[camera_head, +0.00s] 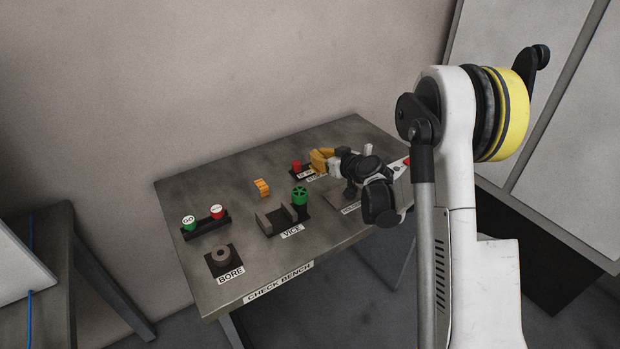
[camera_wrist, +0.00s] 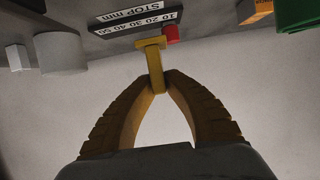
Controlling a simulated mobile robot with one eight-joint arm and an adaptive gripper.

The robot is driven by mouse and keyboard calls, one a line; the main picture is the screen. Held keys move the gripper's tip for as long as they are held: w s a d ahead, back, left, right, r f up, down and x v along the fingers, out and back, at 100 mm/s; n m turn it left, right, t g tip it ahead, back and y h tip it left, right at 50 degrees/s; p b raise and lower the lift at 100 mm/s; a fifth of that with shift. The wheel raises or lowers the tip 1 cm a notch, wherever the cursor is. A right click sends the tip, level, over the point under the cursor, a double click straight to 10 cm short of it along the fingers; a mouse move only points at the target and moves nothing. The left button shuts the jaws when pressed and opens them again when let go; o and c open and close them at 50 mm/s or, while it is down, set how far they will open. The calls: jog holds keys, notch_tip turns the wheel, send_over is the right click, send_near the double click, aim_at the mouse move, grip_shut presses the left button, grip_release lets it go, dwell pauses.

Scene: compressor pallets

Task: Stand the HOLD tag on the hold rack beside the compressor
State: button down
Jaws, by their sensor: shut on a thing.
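My gripper (camera_head: 318,160) is over the back right part of the check bench (camera_head: 210,290). In the wrist view its two orange fingers (camera_wrist: 157,84) close on the stem of a small yellow T-shaped piece (camera_wrist: 151,44). This piece is close to the STOP mm scale (camera_wrist: 135,20); I cannot tell whether it touches or belongs to it. The fingers hide the piece in the head view. I cannot make out a HOLD tag, a hold rack or a compressor in either view.
A red knob (camera_head: 296,165) is by the scale. The vice (camera_head: 275,221) with its green handwheel (camera_head: 300,196), an orange block (camera_head: 262,187), the bore ring (camera_head: 222,255) and the green (camera_head: 189,222) and red (camera_head: 217,212) gauges occupy the left half. A wall stands behind.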

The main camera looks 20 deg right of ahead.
jog(key=shift+s+a+f+b, duration=0.1)
jog(key=shift+a+f+b, duration=0.1)
jog(key=shift+a+f, duration=0.35)
jog(key=shift+s+a+f+b, duration=0.15)
jog(key=shift+a+f, duration=0.15)
jog(key=shift+a, duration=0.4)
jog(key=shift+w+f+b, duration=0.1)
jog(key=shift+f+b, duration=0.95)
jog(key=shift+f, duration=0.8)
jog(key=shift+f, duration=0.2)
jog(key=c, duration=1.5)
grip_release()
jog(key=shift+c, duration=0.2)
